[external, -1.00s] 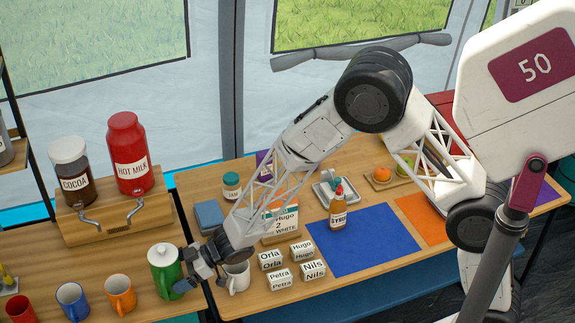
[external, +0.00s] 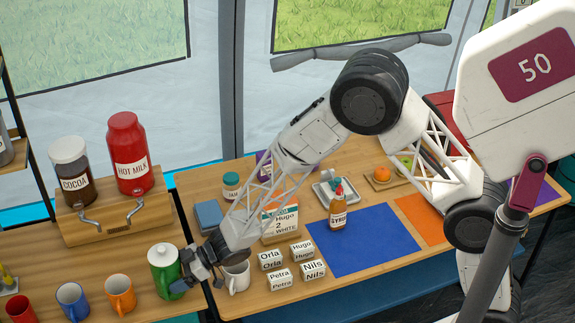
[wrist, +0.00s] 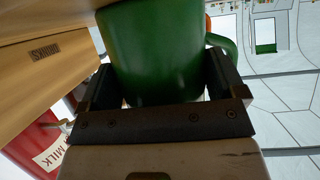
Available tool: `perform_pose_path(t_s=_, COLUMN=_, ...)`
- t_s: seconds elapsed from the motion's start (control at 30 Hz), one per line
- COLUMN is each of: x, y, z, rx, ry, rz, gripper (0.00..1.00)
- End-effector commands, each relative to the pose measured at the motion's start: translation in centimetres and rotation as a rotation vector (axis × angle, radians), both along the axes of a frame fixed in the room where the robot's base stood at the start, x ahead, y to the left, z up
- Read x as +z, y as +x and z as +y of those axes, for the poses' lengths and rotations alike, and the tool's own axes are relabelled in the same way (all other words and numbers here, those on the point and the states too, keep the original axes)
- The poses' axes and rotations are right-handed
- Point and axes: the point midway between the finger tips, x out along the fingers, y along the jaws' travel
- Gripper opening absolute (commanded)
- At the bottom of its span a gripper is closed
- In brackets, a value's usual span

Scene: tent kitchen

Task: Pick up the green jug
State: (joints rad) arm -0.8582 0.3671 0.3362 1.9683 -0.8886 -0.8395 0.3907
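The green jug (external: 163,266) with a white lid stands upright on the left table, near its right edge. In the wrist view the green jug (wrist: 155,50) fills the space between my two fingers (wrist: 163,85), one on each side. The fingers are spread about as wide as the jug. Whether they press on it cannot be told. Its handle shows behind the right finger. The lid is out of the wrist view.
An orange mug (external: 120,292) and a blue mug (external: 72,300) stand left of the jug. A white mug (external: 238,280) is close to my wrist on the right. A wooden rack (external: 115,222) with a red hot milk jar (external: 128,155) and a cocoa jar (external: 72,185) stands behind.

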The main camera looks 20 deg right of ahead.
Motion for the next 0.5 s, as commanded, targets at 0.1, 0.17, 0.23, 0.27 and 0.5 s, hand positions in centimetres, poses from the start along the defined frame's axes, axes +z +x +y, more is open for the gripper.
perform_pose_path(t_s=0.1, x=0.07, y=0.01, z=0.03, rx=0.0, ry=0.001, rz=-0.001, gripper=0.51)
perform_pose_path(t_s=0.17, x=0.08, y=0.01, z=0.02, rx=0.0, ry=0.001, rz=-0.001, gripper=0.51)
perform_pose_path(t_s=0.23, x=0.08, y=0.01, z=0.02, rx=0.0, ry=0.001, rz=-0.001, gripper=0.51)
perform_pose_path(t_s=0.27, x=0.07, y=0.01, z=0.03, rx=0.0, ry=0.001, rz=-0.001, gripper=0.51)
perform_pose_path(t_s=0.5, x=0.44, y=0.02, z=0.03, rx=0.0, ry=0.002, rz=-0.001, gripper=0.51)
